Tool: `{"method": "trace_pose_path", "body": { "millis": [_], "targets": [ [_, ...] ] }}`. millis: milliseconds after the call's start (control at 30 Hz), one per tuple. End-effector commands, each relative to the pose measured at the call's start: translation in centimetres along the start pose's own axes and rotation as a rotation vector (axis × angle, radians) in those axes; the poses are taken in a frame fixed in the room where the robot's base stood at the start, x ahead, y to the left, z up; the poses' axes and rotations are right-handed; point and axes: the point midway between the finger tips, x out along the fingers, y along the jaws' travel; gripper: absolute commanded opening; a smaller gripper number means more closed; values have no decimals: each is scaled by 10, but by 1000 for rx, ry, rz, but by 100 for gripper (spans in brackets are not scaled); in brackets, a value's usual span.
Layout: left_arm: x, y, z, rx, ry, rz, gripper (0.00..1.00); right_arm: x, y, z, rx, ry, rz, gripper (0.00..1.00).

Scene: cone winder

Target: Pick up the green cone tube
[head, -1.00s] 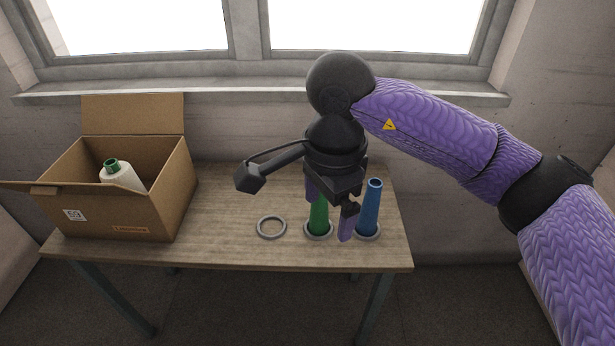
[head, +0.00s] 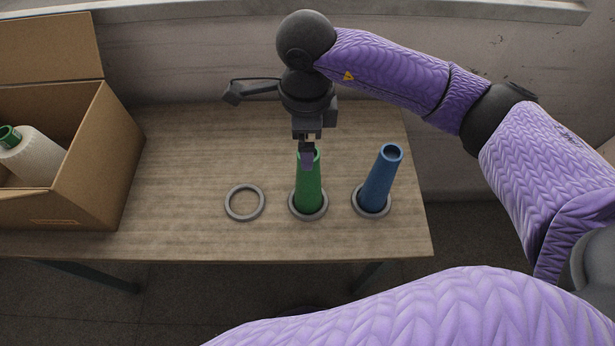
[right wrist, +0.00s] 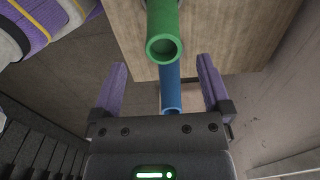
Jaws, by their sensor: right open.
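The green cone tube (head: 309,187) stands upright in a grey ring on the table, and my right gripper's fingers hide part of its top. My right gripper (head: 307,156) is open and empty at the tube's upper end. In the right wrist view the green tube's open end (right wrist: 164,48) shows between the two purple fingertips of the gripper (right wrist: 162,62). I cannot tell how far the tube reaches between them. My left gripper is not in view.
A blue cone tube (head: 378,180) stands in a ring to the right; it also shows in the right wrist view (right wrist: 170,92). An empty grey ring (head: 245,203) lies left of the green tube. A cardboard box (head: 95,165) holding a white cone (head: 35,158) stands at the table's left (head: 185,225).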

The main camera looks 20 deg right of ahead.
Motion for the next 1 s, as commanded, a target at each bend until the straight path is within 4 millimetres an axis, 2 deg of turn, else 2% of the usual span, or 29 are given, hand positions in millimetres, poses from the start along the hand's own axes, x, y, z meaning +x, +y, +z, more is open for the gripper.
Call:
{"method": "trace_pose_path", "body": {
  "millis": [300,500,900,967,1000],
  "targets": [
    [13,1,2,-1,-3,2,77,56,-2,-3,1,0,1,98],
    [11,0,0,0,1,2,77,56,-3,-3,-1,-1,-2,96],
    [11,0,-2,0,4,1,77,55,-3,-3,-1,-1,-1,11],
    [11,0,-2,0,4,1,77,55,-2,-3,-1,-1,-1,0],
    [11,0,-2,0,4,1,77,55,-3,-3,-1,-1,-1,0]
  ]
}}
